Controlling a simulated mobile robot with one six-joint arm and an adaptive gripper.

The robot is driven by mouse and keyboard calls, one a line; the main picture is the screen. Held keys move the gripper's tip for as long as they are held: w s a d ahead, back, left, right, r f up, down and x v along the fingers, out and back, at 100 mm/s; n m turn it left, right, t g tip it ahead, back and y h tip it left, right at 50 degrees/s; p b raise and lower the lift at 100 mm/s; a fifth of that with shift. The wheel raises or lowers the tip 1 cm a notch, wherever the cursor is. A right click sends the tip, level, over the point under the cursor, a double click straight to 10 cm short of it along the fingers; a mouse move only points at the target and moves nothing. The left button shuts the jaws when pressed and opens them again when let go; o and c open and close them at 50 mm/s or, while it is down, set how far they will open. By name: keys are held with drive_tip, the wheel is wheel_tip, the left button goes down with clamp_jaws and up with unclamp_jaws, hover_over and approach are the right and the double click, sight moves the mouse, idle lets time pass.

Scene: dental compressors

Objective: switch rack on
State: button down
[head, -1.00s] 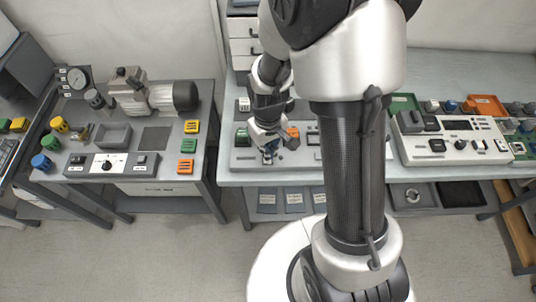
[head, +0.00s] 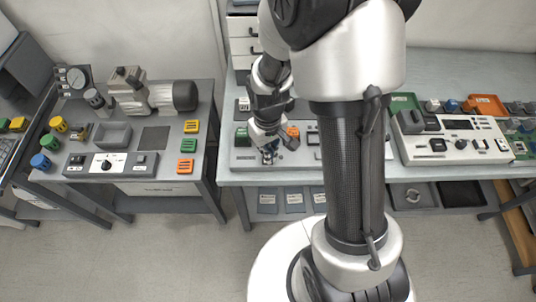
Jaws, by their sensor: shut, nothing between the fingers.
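My gripper (head: 268,157) is shut and empty. It points down at the front left part of a grey panel (head: 243,164) on the middle bench. The panel carries a green part (head: 242,137) left of the gripper and an orange part (head: 293,132) right of it. Small controls lie under and beside the fingertips, partly hidden by the gripper. I cannot tell which of them is the rack switch, its position, or whether the fingertips touch it. My arm hides the right part of the panel.
A left bench holds a compressor motor (head: 153,95), a control box with a dial (head: 106,164) and coloured blocks. On the right stands a white console (head: 452,140) with a display. Drawers (head: 243,42) stand behind the panel. A gap of floor separates the benches.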

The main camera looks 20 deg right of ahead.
drive_tip(key=shift+f+b, duration=0.6)
drive_tip(key=shift+f, duration=0.25)
drive_tip(key=shift+r, duration=0.15)
drive_tip(key=shift+r+p, duration=2.85)
drive_tip(key=shift+r, duration=0.55)
